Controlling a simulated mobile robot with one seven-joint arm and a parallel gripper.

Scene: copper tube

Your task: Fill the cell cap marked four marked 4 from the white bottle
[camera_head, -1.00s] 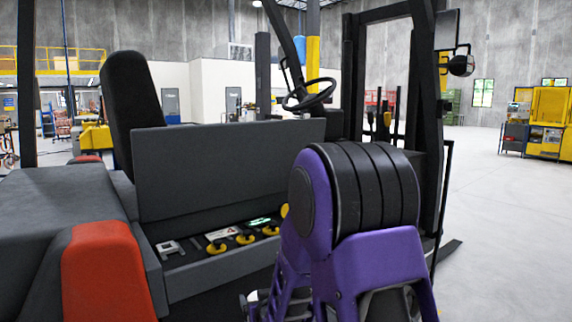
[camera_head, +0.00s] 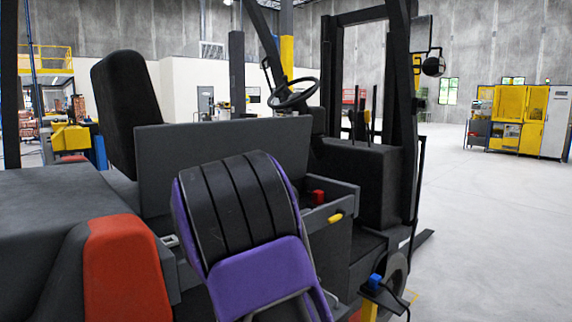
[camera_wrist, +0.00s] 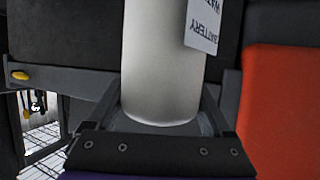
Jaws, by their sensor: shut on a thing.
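The white bottle (camera_wrist: 162,60) fills the middle of the wrist view, with a paper tag (camera_wrist: 203,25) that reads BATTERY and shows upside down. My gripper (camera_wrist: 162,118) is shut on the bottle, one finger on each side of its lower end. In the head view my arm covers the gripper and the bottle. It also covers most of the battery bay, so the caps and the number 4 are hidden.
The forklift has a grey upright panel (camera_head: 215,160), a black seat (camera_head: 127,90) and a red-orange corner (camera_head: 125,265). A red part (camera_head: 318,196) and a yellow piece (camera_head: 335,217) sit at the bay's right end. A blue item (camera_head: 374,282) stands lower right. Open floor (camera_head: 500,220) lies right.

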